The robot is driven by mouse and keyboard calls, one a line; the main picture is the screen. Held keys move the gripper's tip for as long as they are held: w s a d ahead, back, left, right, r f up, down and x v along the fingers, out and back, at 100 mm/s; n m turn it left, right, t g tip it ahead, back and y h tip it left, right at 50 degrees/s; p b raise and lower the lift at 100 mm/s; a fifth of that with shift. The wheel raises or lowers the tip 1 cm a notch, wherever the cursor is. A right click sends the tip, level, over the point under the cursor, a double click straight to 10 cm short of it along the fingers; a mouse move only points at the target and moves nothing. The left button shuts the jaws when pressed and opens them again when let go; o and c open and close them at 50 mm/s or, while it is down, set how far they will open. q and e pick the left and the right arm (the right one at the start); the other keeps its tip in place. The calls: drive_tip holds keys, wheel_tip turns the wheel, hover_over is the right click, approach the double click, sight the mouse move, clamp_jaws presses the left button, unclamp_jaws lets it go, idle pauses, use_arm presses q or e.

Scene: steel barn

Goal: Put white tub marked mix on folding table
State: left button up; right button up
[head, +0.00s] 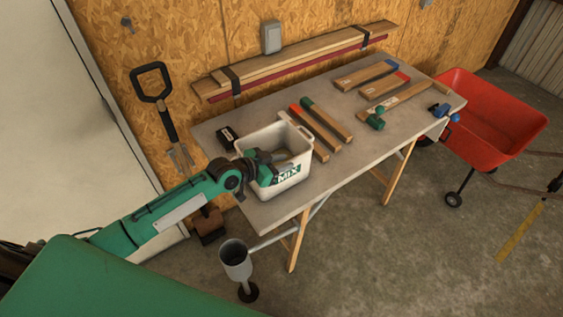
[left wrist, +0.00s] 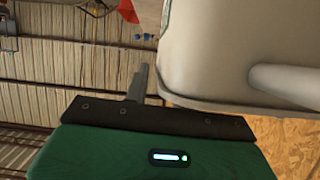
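The white tub (head: 290,181) with a green MIX label is upright at the near-left end of the folding table (head: 330,172). I cannot tell whether its base touches the tabletop. My left gripper (head: 268,158) is at the tub's left rim. In the left wrist view the tub (left wrist: 225,45) fills the upper right. One grey finger of the left gripper (left wrist: 141,85) lies close against the tub's edge, near the middle of the gripper. The other finger is hidden, and the grip looks shut on the tub's wall. My right gripper is not in view.
A small black box (head: 227,138), several wooden-handled tools and green-headed mallet (head: 376,122) lie on the table. Planks (head: 300,66) hang on the wall behind. A red wheelbarrow (head: 490,120) stands to the right. A grey cup-shaped stand (head: 236,260) is by the table's near end.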

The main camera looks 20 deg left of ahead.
use_arm(q)
drive_tip(key=b+v, duration=0.3)
drive_tip(key=v, duration=0.9)
